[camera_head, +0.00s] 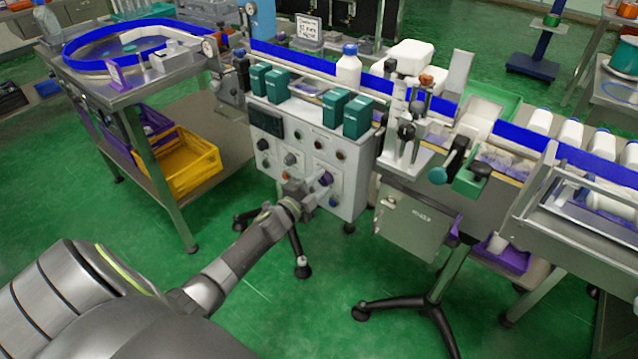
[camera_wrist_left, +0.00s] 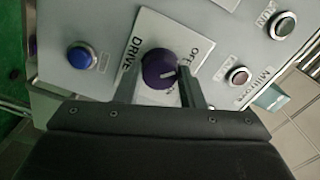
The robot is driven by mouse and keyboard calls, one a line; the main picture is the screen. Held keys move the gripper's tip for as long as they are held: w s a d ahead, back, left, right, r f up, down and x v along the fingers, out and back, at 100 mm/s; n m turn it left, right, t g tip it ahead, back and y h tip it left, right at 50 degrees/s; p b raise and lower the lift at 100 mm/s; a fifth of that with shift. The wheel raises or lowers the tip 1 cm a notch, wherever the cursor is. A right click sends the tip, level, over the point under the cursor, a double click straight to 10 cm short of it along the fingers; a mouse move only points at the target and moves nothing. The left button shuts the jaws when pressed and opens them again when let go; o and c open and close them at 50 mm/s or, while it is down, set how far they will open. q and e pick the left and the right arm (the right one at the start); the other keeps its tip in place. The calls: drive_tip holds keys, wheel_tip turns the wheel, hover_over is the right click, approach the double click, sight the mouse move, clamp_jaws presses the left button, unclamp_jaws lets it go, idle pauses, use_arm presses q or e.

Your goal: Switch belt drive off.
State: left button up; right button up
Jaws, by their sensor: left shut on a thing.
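The belt drive switch is a round purple knob (camera_wrist_left: 158,66) on a white plate marked DRIVE, with OFF at the plate's upper right and what looks like ON lower down in the left wrist view. A short pale mark on the knob lies toward its right side, between the two words; its exact setting is unclear. My left gripper (camera_wrist_left: 161,88) has one finger on each side of the knob and is shut on it. In the head view the knob (camera_head: 326,178) shows at the lower right of the control box (camera_head: 292,143), just beyond my left gripper (camera_head: 310,188).
Green blocks (camera_head: 357,117) and a white bottle (camera_head: 348,72) stand above the box. A grey cabinet (camera_head: 415,222) hangs to its right. Green floor is open below.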

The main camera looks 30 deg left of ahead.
drive_tip(key=shift+w, duration=0.25)
use_arm(q)
drive_tip(key=o, duration=1)
use_arm(e)
drive_tip(key=shift+w, duration=0.1)
use_arm(q)
drive_tip(key=s, duration=0.5)
drive_tip(key=s+a+b, duration=0.1)
drive_tip(key=s, duration=1.1)
drive_tip(key=shift+s+a, duration=0.2)
drive_tip(key=shift+a, duration=0.05)
use_arm(e)
drive_tip(key=shift+f, duration=0.35)
drive_tip(key=shift+w, duration=0.15)
